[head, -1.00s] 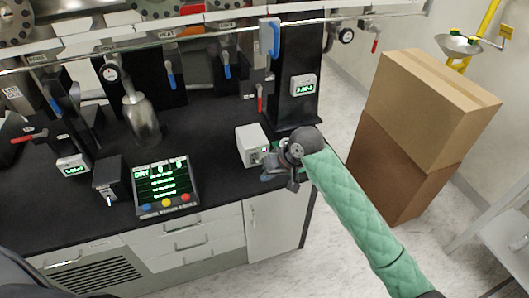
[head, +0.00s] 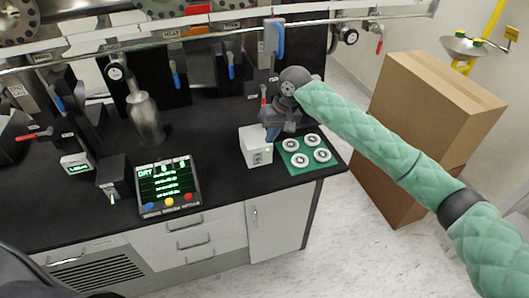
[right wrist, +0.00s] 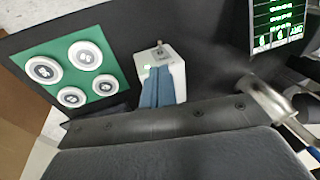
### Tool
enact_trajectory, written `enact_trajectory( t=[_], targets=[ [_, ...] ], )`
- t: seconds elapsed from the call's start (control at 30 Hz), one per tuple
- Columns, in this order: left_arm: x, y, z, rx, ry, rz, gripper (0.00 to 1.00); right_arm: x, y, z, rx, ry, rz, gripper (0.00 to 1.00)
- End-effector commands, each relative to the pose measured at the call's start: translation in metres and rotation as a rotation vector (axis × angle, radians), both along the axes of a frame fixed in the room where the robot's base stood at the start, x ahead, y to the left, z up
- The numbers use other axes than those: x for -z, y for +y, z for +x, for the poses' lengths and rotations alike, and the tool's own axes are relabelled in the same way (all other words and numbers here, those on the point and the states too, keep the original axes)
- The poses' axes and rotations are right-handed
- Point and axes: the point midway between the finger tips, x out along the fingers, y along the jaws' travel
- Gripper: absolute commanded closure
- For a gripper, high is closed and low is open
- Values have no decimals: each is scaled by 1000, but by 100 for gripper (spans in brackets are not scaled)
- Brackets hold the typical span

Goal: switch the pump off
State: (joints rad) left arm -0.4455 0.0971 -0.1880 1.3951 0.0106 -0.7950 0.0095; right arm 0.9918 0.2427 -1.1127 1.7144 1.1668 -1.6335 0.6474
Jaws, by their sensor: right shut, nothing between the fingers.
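A small white box (head: 257,147) with a switch panel on its front stands near the right end of the black bench. In the right wrist view the white box (right wrist: 177,72) shows a short metal toggle and a small green light. I cannot read its label or tell for certain which way the toggle points. My right gripper (head: 271,134) is at the box's back right, above the bench. Its blue fingers (right wrist: 158,72) are shut and empty, overlapping the box in the wrist view; contact cannot be told. My left gripper is not in view.
A green mat (head: 309,164) with several white discs lies right of the box. A display panel (head: 168,182) and a black box with a lever (head: 114,176) stand left. A metal flask (head: 146,120) stands farther back. Cardboard boxes (head: 434,112) stand beyond the bench's right end.

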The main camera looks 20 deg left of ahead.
Motion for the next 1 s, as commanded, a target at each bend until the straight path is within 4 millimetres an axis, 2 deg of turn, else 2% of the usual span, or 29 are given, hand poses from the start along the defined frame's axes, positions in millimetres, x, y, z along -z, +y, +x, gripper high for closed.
enact_trajectory(
  t=[0.17,0.37,0.63,0.77,0.87,1.0],
  targets=[
    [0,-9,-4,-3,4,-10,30,-8,-3,10,14,6,-26,100],
    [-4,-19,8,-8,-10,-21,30,-10,-3,11,17,9,-32,100],
    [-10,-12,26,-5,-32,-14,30,-10,-3,11,16,10,-31,100],
    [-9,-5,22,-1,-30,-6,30,-5,-1,11,16,10,-31,100],
    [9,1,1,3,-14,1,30,4,1,10,17,11,-32,100],
    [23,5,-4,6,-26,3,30,23,7,9,16,11,-32,100]
  ],
)
